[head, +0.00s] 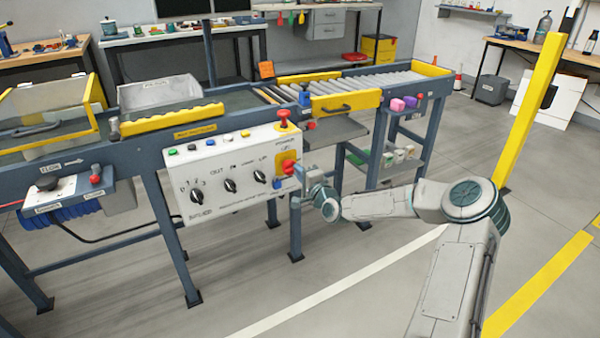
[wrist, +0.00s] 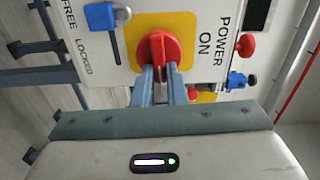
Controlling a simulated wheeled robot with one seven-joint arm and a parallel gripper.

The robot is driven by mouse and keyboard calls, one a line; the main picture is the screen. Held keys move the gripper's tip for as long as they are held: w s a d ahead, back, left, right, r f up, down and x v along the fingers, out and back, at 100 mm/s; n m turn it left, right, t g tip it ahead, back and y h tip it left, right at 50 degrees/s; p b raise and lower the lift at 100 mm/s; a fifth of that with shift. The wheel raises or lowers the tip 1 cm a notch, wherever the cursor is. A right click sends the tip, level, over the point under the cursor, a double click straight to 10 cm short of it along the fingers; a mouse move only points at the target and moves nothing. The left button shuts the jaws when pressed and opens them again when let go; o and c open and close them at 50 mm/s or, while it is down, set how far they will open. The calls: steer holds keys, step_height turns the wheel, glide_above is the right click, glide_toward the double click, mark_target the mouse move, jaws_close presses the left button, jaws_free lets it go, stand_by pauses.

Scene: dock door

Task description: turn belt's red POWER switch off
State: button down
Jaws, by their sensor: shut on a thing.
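The red POWER switch (wrist: 158,55) sits on a yellow plate on the belt's white control panel (head: 225,172). In the wrist view its knob handle is between my gripper's fingers, and the word ON is printed beside it. In the head view the switch (head: 287,164) is at the panel's right end, partly hidden by my gripper. My gripper (wrist: 160,75) is shut on the switch's red knob. It also shows in the head view (head: 299,172), at the panel's right end.
A blue lever (wrist: 103,17) sits beside the switch, near the words FREE and LOCKED. A red mushroom button (head: 284,116) stands on top of the panel. A yellow post (head: 536,105) rises at the right. The floor in front of the belt is clear.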

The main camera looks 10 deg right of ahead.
steer(key=shift+m, duration=0.3)
steer(key=c, duration=1.5)
jaws_free()
steer(key=shift+o, duration=0.2)
steer(key=shift+s, duration=0.1)
steer(key=p+v, duration=0.2)
steer(key=v, duration=1.1)
steer(key=shift+s+p, duration=0.3)
steer(key=shift+d, duration=0.1)
